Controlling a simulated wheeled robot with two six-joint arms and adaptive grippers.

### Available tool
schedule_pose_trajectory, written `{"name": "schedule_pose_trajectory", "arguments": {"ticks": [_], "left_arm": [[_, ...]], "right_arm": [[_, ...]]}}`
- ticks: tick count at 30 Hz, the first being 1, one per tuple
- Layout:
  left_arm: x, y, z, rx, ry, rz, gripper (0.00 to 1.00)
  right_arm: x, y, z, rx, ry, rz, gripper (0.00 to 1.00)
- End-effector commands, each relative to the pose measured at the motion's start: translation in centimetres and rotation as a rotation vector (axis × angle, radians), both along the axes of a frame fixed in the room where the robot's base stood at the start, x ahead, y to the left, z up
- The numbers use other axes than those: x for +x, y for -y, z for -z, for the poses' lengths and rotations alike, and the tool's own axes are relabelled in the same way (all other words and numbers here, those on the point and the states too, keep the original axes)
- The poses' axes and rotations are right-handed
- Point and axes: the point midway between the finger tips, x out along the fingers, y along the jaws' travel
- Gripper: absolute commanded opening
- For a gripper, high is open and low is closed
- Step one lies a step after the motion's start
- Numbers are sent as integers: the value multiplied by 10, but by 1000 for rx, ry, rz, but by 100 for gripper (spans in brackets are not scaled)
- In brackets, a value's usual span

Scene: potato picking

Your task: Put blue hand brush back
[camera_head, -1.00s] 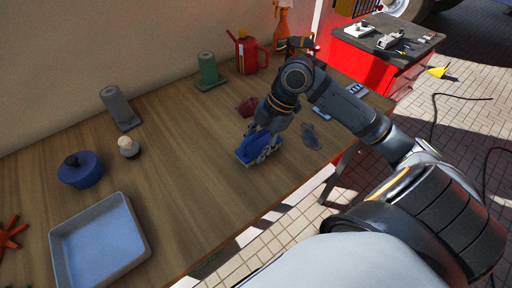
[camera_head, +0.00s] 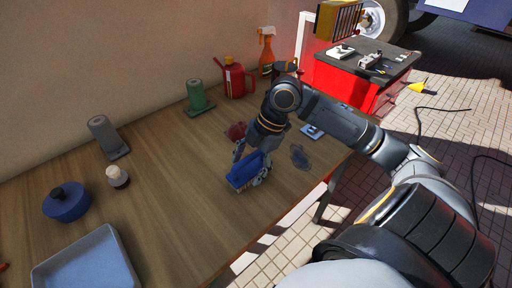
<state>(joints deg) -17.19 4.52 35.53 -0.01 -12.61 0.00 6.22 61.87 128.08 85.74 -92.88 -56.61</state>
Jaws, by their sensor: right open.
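The blue hand brush (camera_head: 243,172) is on the wooden table (camera_head: 180,205), near its front edge. Its blue back faces up and lighter bristles show under it. My right gripper (camera_head: 252,172) is at the brush, with its open fingers on either side of it. I cannot tell whether the fingers touch it. My left gripper is not in view.
A grey-blue tray (camera_head: 88,264) and a blue lidded pot (camera_head: 66,203) are at the left. Green (camera_head: 199,98) and grey (camera_head: 108,138) rolls, a red can (camera_head: 235,80) and an orange spray bottle (camera_head: 266,50) line the back. A dark grey object (camera_head: 299,156) lies right of the brush.

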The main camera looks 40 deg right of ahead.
Motion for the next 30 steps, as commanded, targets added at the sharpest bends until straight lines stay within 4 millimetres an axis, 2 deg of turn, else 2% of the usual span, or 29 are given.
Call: {"name": "schedule_pose_trajectory", "arguments": {"ticks": [3, 5, 14, 15, 18, 21, 24, 30], "left_arm": [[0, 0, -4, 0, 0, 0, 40], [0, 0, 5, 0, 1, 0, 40], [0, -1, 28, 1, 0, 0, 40], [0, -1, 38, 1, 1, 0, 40], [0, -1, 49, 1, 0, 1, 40], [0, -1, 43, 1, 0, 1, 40], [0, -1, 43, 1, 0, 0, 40], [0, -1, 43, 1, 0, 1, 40]], "right_arm": [[-2, 8, -17, -11, -1, 3, 72], [-3, 12, -17, -11, -2, 0, 72], [-5, 20, -42, -7, 1, 7, 72], [-4, 23, -48, -2, 7, 7, 72], [-7, 29, -66, 1, 7, 5, 72], [-9, 36, -87, 1, 3, 5, 72], [-10, 40, -95, 2, 1, 3, 72], [-11, 41, -99, 0, -1, 3, 72]]}}
